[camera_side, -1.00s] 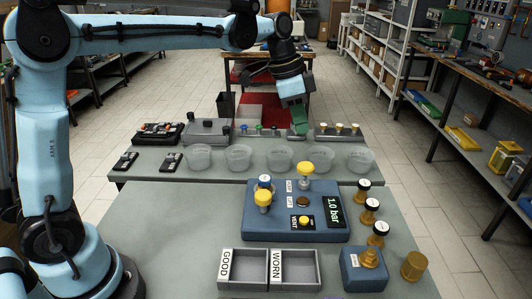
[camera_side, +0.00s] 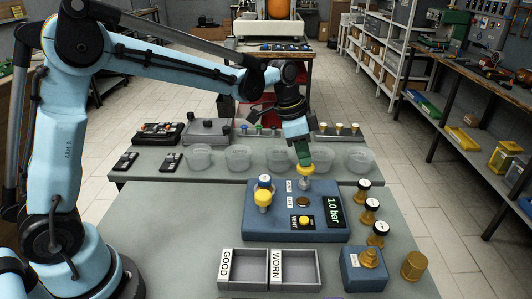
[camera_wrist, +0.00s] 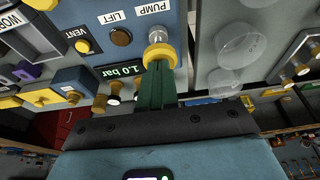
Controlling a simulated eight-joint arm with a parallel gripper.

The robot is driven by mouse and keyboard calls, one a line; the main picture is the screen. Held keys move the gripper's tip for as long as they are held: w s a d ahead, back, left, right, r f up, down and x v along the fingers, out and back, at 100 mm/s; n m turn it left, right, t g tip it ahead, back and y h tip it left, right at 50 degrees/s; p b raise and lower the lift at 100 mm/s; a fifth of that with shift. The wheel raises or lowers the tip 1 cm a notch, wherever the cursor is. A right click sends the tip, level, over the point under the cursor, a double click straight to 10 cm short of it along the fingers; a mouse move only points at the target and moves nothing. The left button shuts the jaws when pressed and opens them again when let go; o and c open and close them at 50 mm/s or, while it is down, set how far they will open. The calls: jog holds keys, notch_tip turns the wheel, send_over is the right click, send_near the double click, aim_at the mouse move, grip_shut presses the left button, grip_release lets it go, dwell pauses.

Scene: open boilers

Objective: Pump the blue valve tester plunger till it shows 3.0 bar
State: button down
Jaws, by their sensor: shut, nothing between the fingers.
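The blue valve tester (camera_side: 262,226) stands on the bench, and its display (camera_side: 334,212) reads 1.0 bar. Its pump plunger has a yellow knob (camera_side: 307,171) on a metal stem at the tester's back right. The knob also shows in the wrist view (camera_wrist: 159,53), beside the PUMP label (camera_wrist: 153,8). My gripper (camera_side: 304,162) is shut and empty, its green fingers pointing down right at the knob's top. In the wrist view the fingertips (camera_wrist: 158,66) overlap the knob's edge. I cannot tell whether they touch it.
A yellow VENT button (camera_side: 303,221) and a brown LIFT button (camera_side: 302,201) are close by on the tester. Several white- or black-capped valves (camera_side: 371,206) stand to the right. GOOD (camera_side: 242,253) and WORN (camera_side: 297,253) trays are in front; clear cups (camera_side: 279,160) stand behind.

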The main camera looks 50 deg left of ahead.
jog(key=shift+f, duration=1.45)
jog(key=shift+r, duration=0.4)
jog(key=v, duration=1.3)
jog(key=shift+w+d+r, duration=0.35)
jog(key=shift+r, duration=0.1)
jog(key=shift+w+v, duration=0.25)
jog(key=shift+v, duration=0.9)
